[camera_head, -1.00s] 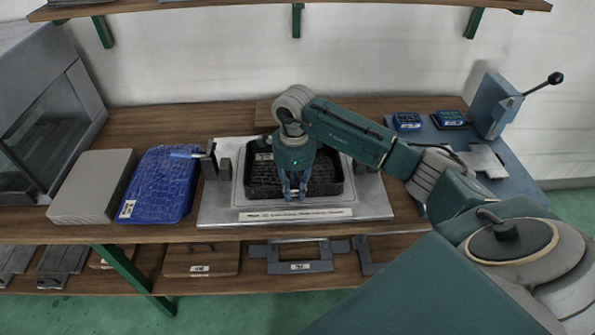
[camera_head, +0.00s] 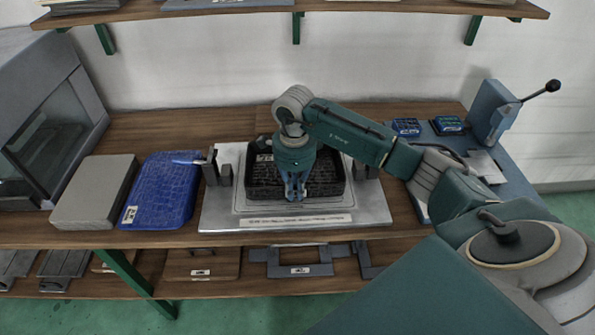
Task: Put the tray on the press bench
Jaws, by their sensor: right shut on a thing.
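A black tray (camera_head: 325,187) sits in the grey metal fixture plate (camera_head: 375,213) on the wooden bench. My right gripper (camera_head: 294,198) points down over the tray's front side and is shut on it; the exact contact is partly hidden by the fingers. My right arm hides part of the tray's back edge. The blue press bench (camera_head: 447,138), with a lever press (camera_head: 492,112) on it, stands at the right. My left gripper does not show.
A blue textured tray (camera_head: 162,190) and a grey slab (camera_head: 95,190) lie left of the fixture. A glass-fronted cabinet (camera_head: 50,120) stands at the far left. Two small blue boxes (camera_head: 407,127) are on the press bench. A shelf (camera_head: 300,12) runs above.

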